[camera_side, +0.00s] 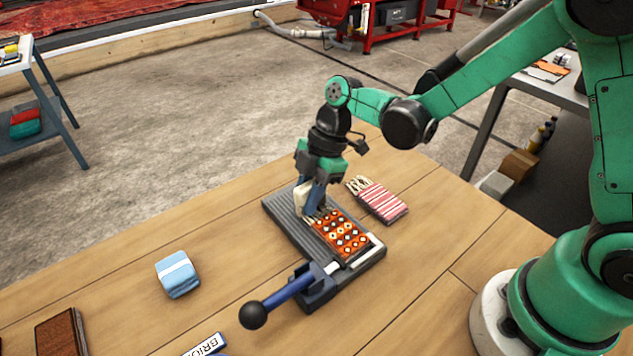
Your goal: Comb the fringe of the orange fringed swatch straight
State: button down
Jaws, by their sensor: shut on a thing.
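The orange fringed swatch (343,234), patterned with white and dark diamonds, lies flat on a dark grey ridged board (283,209). A pale metal bar (362,252) crosses its near right end. My gripper (314,197) points down over the swatch's far left end, where the fringe is. It is shut on a small cream-coloured tool (301,197), apparently a comb, low at the fringe. The gripper and tool hide most of the fringe, so I cannot tell how straight the strands are or whether the tool's teeth touch them.
A blue lever (290,287) with a black ball knob sticks out from the board's front. A red-and-white striped fringed swatch (382,203) lies close behind right. A folded blue cloth (177,274), a brown block (60,333) and a lettered item (206,346) lie left and front.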

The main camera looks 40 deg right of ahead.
aim_at(305, 191)
jog(key=shift+w, duration=1.65)
jog(key=shift+r, duration=2.5)
jog(key=s, duration=0.4)
jog(key=shift+s+f, duration=0.2)
jog(key=shift+s, duration=0.15)
jog(key=shift+f, duration=1.85)
jog(key=shift+f, duration=0.3)
jog(key=shift+r, duration=0.2)
